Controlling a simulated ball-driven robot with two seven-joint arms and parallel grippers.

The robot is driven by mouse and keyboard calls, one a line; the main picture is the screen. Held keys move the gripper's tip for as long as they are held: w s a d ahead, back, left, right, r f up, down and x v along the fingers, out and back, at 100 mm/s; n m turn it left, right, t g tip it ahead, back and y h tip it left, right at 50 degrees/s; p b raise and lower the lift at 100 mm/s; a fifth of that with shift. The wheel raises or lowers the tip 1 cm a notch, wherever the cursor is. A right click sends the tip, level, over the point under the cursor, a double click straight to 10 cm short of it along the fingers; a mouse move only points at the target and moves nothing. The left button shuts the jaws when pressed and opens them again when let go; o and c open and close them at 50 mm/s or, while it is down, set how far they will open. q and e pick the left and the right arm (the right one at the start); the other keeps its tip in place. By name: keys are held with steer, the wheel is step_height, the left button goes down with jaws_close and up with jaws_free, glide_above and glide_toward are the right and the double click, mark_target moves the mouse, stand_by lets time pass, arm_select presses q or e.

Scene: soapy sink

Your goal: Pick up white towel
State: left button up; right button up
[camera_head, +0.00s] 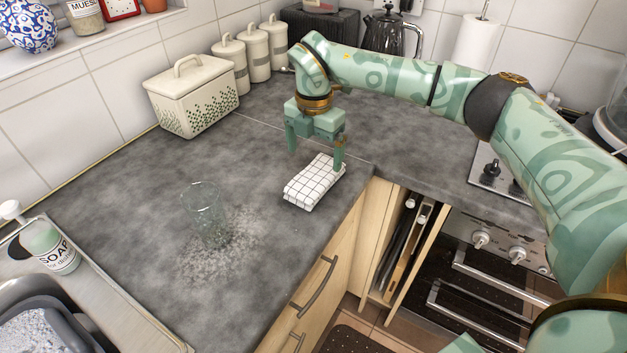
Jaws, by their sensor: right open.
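A folded white towel (314,184) with a dark grid pattern lies flat on the grey counter (130,210), close to its front right edge. My right gripper (315,160) is over the far end of the towel, pointing down. It is open and empty. Its right finger hangs by the towel's far right corner, and its left finger is off to the towel's left. I cannot tell whether either finger touches the towel. My left gripper is not in view.
A clear glass (206,216) stands on a speckled wet or foamy patch left of the towel. A cream bread bin (192,98) and canisters (257,53) line the wall. A soap bottle (50,247) is by the sink. The stove (500,178) is at right.

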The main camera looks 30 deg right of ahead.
mark_target(316, 174)
steer(key=shift+s+f, duration=0.25)
steer(key=shift+f, duration=0.2)
step_height(316, 174, down, 5)
steer(key=shift+s+r+b, duration=0.1)
steer(key=shift+b, duration=0.8)
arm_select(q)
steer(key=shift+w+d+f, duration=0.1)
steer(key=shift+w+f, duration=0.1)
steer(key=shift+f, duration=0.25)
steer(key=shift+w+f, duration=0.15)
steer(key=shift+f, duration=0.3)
arm_select(e)
steer(key=c, duration=1.1)
